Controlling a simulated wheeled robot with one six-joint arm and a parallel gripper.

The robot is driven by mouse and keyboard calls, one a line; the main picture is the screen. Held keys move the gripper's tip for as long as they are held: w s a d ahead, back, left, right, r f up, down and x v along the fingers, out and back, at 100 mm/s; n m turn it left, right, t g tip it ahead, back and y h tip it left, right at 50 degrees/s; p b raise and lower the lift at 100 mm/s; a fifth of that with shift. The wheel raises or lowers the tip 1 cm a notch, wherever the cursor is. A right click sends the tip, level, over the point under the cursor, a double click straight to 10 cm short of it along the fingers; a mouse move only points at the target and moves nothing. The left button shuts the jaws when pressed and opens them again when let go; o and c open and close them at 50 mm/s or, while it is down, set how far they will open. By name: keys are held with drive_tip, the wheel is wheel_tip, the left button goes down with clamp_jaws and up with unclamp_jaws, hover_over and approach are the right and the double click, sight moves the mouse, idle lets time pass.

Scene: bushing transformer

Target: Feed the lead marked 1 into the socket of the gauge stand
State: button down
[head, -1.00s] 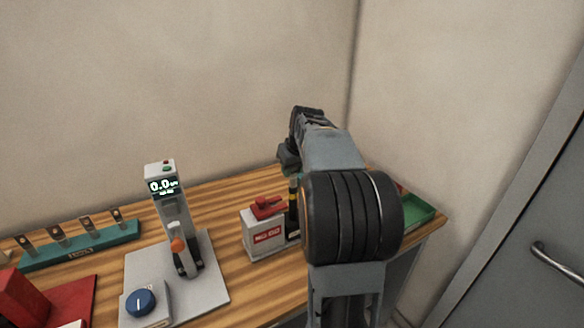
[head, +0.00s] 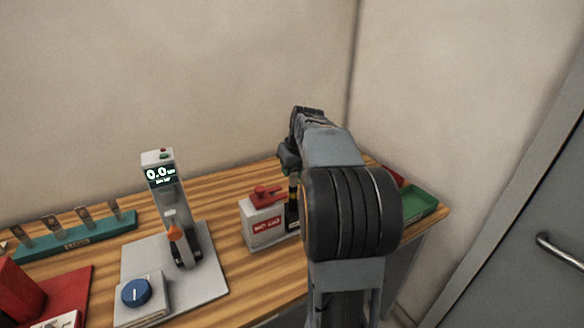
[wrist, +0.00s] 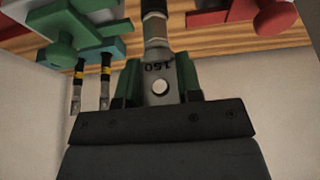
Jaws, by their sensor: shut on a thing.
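My gripper (wrist: 158,90) is shut on a grey metal lug (wrist: 158,70) with a round hole, between green finger pads in the wrist view. Its stamped number is upside down, like 150 or 160; I cannot see a mark 1. A pale and brown banded barrel runs up from it. In the head view my gripper (head: 289,158) is beyond the forearm, right of the gauge stand and apart from it. The gauge stand (head: 168,195) has a lit display reading 0.0, a grey base, an orange part and a dark part low at its front. I cannot make out its socket clearly.
A grey box with a red lever (head: 264,222) stands between the stand and my arm. A teal rack (head: 85,240) holds several lugs at left. A blue knob (head: 136,292) is in front. A green tray (head: 420,205) is at right.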

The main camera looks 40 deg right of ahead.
drive_tip(key=c, duration=0.7)
unclamp_jaws()
drive_tip(key=v, duration=1.3)
drive_tip(key=shift+r, duration=0.45)
drive_tip(key=s+a+f+m+g, duration=0.1)
drive_tip(key=a+f, duration=0.2)
drive_tip(key=f, duration=0.2)
drive_tip(key=s+a+f+m, duration=0.2)
drive_tip(key=f, duration=0.3)
drive_tip(key=s+a+f+n, duration=0.2)
drive_tip(key=s+a+f, duration=0.2)
drive_tip(key=a, duration=0.5)
drive_tip(key=s+a+f+n, duration=0.2)
drive_tip(key=s+a+f, duration=0.3)
drive_tip(key=a, duration=0.3)
drive_tip(key=shift+s+a+f+n+y, duration=0.2)
drive_tip(key=shift+s+a+n+y, duration=0.15)
drive_tip(key=shift+s, duration=0.2)
